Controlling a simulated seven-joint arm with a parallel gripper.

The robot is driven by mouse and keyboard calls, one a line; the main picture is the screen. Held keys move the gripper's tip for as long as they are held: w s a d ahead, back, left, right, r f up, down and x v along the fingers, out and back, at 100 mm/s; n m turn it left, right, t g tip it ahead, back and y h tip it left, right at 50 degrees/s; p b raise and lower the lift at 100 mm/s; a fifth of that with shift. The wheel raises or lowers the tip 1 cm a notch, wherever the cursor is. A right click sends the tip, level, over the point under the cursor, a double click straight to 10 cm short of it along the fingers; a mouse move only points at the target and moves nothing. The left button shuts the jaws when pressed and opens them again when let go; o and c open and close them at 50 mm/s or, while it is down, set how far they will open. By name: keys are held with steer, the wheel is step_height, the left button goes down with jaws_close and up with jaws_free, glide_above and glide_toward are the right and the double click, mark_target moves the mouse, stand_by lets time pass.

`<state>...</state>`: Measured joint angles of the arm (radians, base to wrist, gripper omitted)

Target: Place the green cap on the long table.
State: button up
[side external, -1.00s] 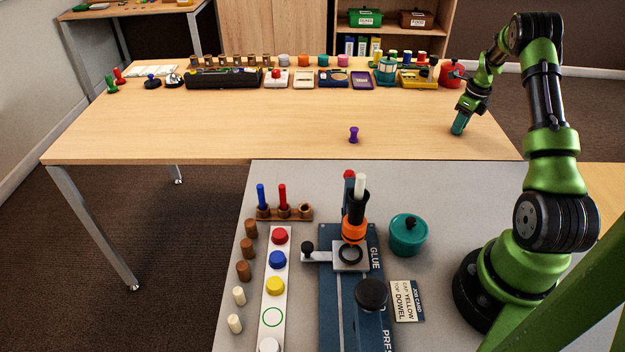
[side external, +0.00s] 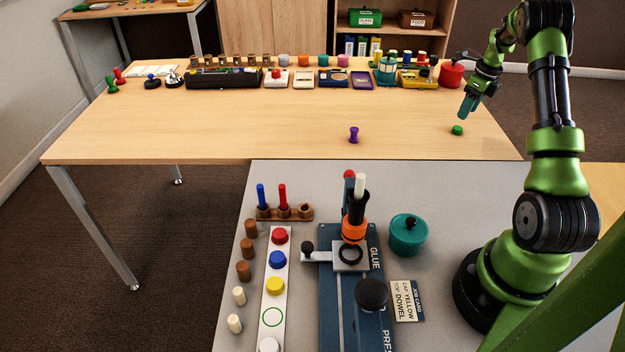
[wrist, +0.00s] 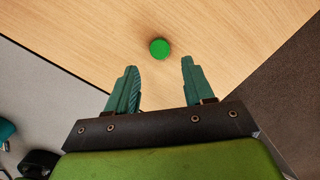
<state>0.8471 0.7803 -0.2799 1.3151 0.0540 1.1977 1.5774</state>
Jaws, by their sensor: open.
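The green cap (side external: 457,130) lies on the long table (side external: 260,128), near its right end. It also shows in the wrist view (wrist: 160,48), beyond the fingertips and apart from them. My gripper (side external: 466,112) is above the table, a little above and beyond the cap. In the wrist view my gripper (wrist: 159,65) has its two teal fingers spread with nothing between them.
A purple peg (side external: 353,135) stands on the table left of the cap. A row of devices and a red pot (side external: 451,74) line the back edge. A teal pot (side external: 408,234) and a glue press (side external: 350,262) stand on the grey bench. The table's middle is clear.

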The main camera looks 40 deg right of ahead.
step_height(320, 180, up, 5)
steer(key=w+a+r+n+t, duration=0.15)
steer(key=a+r+n, duration=0.25)
steer(key=a, duration=0.4)
steer(key=w+a+r+n, duration=0.2)
steer(key=a+r+n, duration=0.3)
steer(key=a, duration=0.3)
steer(key=w+a+r+n+t, duration=0.15)
steer(key=a+r+n, duration=0.25)
steer(key=a, duration=0.4)
steer(key=s+a+n+t+y, duration=0.1)
steer(key=s+a+n, duration=0.5)
steer(key=a+n, duration=0.3)
steer(key=s+a+n+t+y, duration=0.1)
steer(key=s+a+n, duration=0.4)
steer(key=a+n, duration=0.5)
steer(key=a, duration=0.4)
steer(key=shift+s+a+f, duration=0.15)
steer(key=shift+s+a, duration=0.1)
steer(key=shift+s, duration=0.1)
steer(key=shift+o, duration=0.2)
